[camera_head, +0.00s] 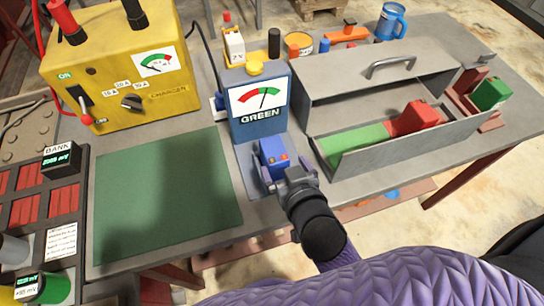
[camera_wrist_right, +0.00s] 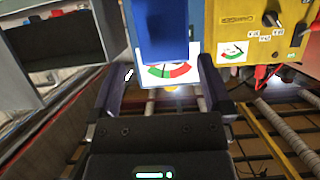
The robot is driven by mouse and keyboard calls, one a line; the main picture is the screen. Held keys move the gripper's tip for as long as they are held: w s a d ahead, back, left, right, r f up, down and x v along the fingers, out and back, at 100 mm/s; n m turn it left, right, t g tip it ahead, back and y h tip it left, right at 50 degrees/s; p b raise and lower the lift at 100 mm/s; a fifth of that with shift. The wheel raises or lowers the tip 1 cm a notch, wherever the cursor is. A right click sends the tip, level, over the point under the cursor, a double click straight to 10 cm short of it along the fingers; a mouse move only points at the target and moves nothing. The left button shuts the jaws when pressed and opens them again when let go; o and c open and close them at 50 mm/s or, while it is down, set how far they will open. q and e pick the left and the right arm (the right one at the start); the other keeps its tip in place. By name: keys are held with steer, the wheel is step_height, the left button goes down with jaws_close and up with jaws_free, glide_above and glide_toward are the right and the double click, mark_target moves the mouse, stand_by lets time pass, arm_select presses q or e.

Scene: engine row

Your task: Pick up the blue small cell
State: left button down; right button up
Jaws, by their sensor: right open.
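The blue small cell (camera_head: 273,152) stands on the grey tester base just in front of the meter box (camera_head: 260,100), whose face reads GREEN. Its top shows two small terminals. In the right wrist view the blue cell (camera_wrist_right: 167,30) fills the top middle, partly covering the meter dial. My right gripper (camera_head: 284,174) is open at the near side of the cell. In the wrist view its fingers (camera_wrist_right: 160,85) lie left and right of the cell's line, with no grip on it. Whether a finger touches it I cannot tell. My left gripper is not in view.
A grey metal toolbox (camera_head: 325,170) with a green and a red block inside stands close on the right. A yellow charger (camera_head: 120,65) is at the back left. A green mat (camera_head: 165,195) lies clear on the left, beside a cell bank (camera_head: 45,215).

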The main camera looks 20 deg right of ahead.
mark_target(274, 152)
steer(key=x, duration=0.4)
steer(key=b+x, duration=0.1)
steer(key=x, duration=0.1)
steer(key=shift+a+r, duration=0.15)
steer(key=shift+a, duration=0.1)
jaws_close()
steer(key=shift+r, duration=0.1)
